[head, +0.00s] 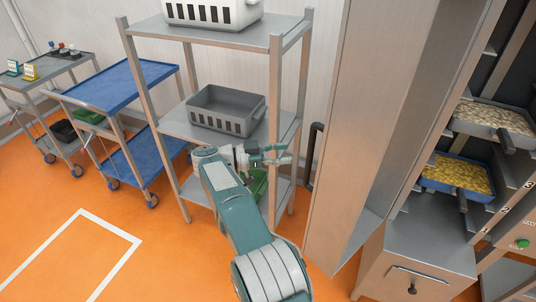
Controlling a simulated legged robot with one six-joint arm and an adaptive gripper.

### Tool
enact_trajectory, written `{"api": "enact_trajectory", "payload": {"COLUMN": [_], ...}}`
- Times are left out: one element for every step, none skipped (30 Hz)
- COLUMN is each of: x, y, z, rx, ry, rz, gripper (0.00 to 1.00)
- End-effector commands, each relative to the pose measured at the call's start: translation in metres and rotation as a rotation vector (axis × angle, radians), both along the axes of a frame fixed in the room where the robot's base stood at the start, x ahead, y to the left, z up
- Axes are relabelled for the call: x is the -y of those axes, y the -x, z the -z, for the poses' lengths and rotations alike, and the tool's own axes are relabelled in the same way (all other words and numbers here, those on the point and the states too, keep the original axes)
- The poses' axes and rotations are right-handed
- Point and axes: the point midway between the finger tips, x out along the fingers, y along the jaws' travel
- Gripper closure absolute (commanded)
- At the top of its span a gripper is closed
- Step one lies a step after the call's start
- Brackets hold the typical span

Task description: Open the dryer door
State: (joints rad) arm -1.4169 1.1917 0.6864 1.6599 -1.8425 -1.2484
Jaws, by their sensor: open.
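The dryer (420,240) is a tall steel cabinet on the right, and its interior is exposed. A tall steel panel (365,120), which looks like its door, stands swung outward from the opening. A dark vertical handle (314,152) shows at the panel's left edge; most of the panel's far face is hidden. My gripper (279,154) is open and appears empty, just left of the handle in the picture. I see a gap between them, but the depth is hard to tell.
A steel shelf rack (230,35) with a grey crate (226,108) and a white crate (212,14) stands close behind my gripper. Trays of yellow (458,175) and pale (495,117) pieces sit inside the dryer. A blue cart (125,84) stands left. Orange floor (60,225) is clear at front left.

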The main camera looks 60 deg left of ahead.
Motion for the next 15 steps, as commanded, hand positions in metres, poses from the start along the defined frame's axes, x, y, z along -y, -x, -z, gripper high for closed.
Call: {"api": "enact_trajectory", "payload": {"x": [-0.005,-0.007,-0.009,-0.011,-0.012,-0.014,-0.015,-0.016,-0.018,-0.018,-0.019,-0.02,-0.02,-0.02,-0.02], "y": [0.009,0.014,0.019,0.021,0.024,0.027,0.03,0.032,0.034,0.036,0.037,0.039,0.04,0.041,0.042], "z": [0.001,0.001,0.002,0.001,0.001,0.002,0.001,0.001,0.001,0.002,0.001,0.001,0.001,0.001,0.001], "rx": [0.0,0.0,0.0,0.0,-0.001,0.0,0.0,0.0,-0.001,0.0,-0.001,-0.001,0.0,0.0,0.0], "ry": [-0.001,0.0,-0.001,-0.001,0.0,0.0,-0.001,0.0,0.0,0.0,0.0,0.0,0.001,0.001,0.0], "rz": [-0.002,-0.001,-0.001,-0.001,-0.001,0.0,0.0,0.0,0.0,0.0,0.001,0.001,0.001,0.001,0.002], "gripper": [0.41,0.41,0.41,0.41,0.41,0.41,0.41,0.41,0.41,0.41,0.41,0.41,0.41,0.41,0.41]}}
